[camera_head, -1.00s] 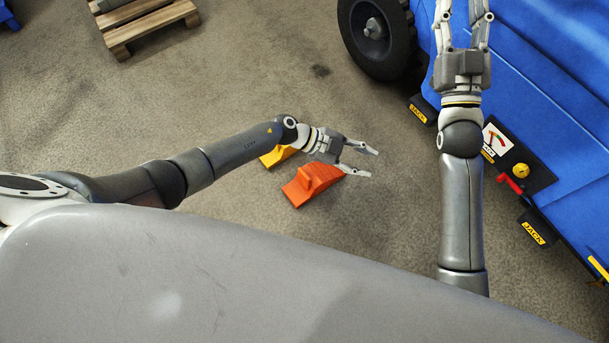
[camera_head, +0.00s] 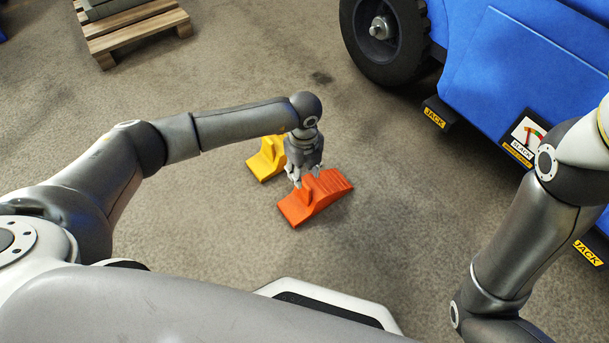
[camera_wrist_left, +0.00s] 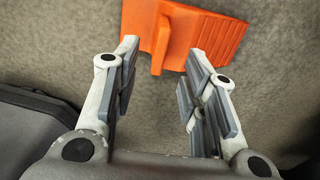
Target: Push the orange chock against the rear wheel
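The orange chock (camera_head: 318,196) lies on the floor in the middle of the head view, its ribbed slope toward the right. A black wheel (camera_head: 384,38) of the blue machine stands at the upper right, well apart from the chock. My left gripper (camera_head: 306,182) points down at the chock's upright fin. In the left wrist view my left gripper (camera_wrist_left: 165,58) is open, with the fin of the orange chock (camera_wrist_left: 205,36) between and just beyond the fingertips. I cannot tell whether the fingers touch it. My right gripper is out of view.
A yellow chock (camera_head: 267,160) lies close to the left of the orange one. The blue machine (camera_head: 520,70) fills the right, with a jack block (camera_head: 436,113) near the wheel. A wooden pallet (camera_head: 135,30) is at the upper left. The floor between chock and wheel is clear.

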